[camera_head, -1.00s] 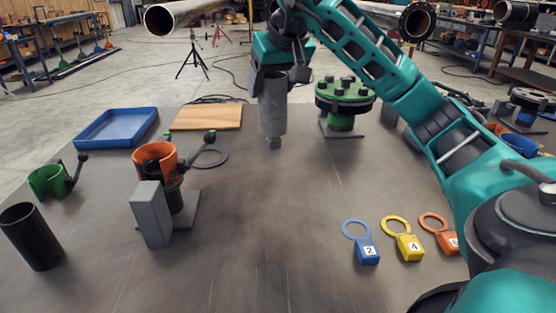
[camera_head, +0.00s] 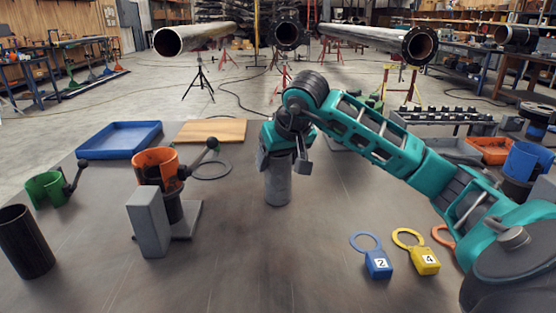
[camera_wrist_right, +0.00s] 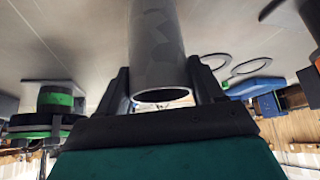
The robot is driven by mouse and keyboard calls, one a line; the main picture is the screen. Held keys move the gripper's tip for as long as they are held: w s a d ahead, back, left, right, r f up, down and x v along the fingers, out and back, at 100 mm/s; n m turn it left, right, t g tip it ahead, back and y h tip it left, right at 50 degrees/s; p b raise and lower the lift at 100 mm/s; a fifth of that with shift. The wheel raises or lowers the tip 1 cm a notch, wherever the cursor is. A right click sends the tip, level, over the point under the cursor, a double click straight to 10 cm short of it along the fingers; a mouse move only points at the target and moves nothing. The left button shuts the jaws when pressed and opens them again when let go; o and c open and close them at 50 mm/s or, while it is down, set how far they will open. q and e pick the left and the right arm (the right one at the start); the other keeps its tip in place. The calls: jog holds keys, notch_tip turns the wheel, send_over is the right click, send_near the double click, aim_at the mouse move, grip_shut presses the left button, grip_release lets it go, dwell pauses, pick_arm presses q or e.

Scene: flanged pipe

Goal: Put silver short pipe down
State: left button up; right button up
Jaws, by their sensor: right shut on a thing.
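The silver short pipe (camera_head: 278,188) stands upright in the middle of the table (camera_head: 300,260). Its lower end is at or very near the tabletop; I cannot tell whether it touches. My right gripper (camera_head: 283,163) is shut on its upper part from above. In the right wrist view, the pipe (camera_wrist_right: 157,45) sits between the two dark fingers (camera_wrist_right: 160,85), with its open top end facing the camera. My left gripper is not in view.
Left of the pipe are an orange clamp (camera_head: 157,170) on a stand, a grey block (camera_head: 148,224), a black cylinder (camera_head: 25,242) and a green clamp (camera_head: 45,188). A blue tray (camera_head: 119,140) and wooden board (camera_head: 211,131) lie behind. Numbered tags (camera_head: 378,263) lie front right.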

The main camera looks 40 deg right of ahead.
jog(key=shift+f, duration=0.1)
jog(key=o, duration=1.3)
jog(key=p+v, duration=0.2)
jog(key=v, duration=1)
